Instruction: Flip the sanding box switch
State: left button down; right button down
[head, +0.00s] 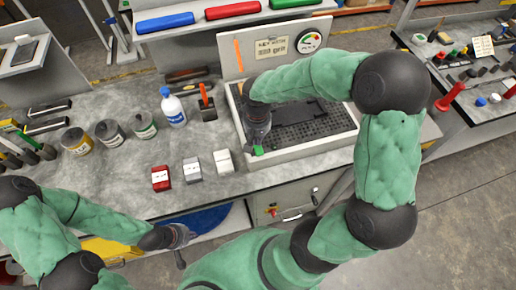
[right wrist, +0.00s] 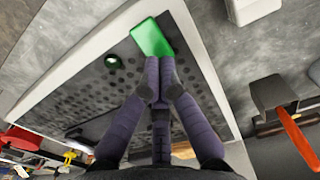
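The sanding box (head: 305,150) is a pale tray with a dark perforated bed, on the grey bench. A green rectangular piece (head: 258,150), perhaps its switch, is at the box's near left edge; it also shows in the right wrist view (right wrist: 152,38). My right gripper (head: 257,143) points down there. In the right wrist view its fingertips (right wrist: 160,72) are together at the green piece's edge; contact is unclear.
A dark block with an orange lever (head: 206,102) and a spray bottle (head: 172,107) stand left of the box. Red (head: 161,178), grey (head: 192,169) and white (head: 223,161) blocks line the front. A gauge panel (head: 275,47) rises behind. Several cans stand farther left.

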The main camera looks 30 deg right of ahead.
jog(key=shift+f+b, duration=0.6)
jog(key=shift+f, duration=0.25)
dwell(0.5)
jog(key=shift+r+p, duration=2.6)
jog(key=shift+r, duration=1)
jog(key=shift+s+f, duration=0.1)
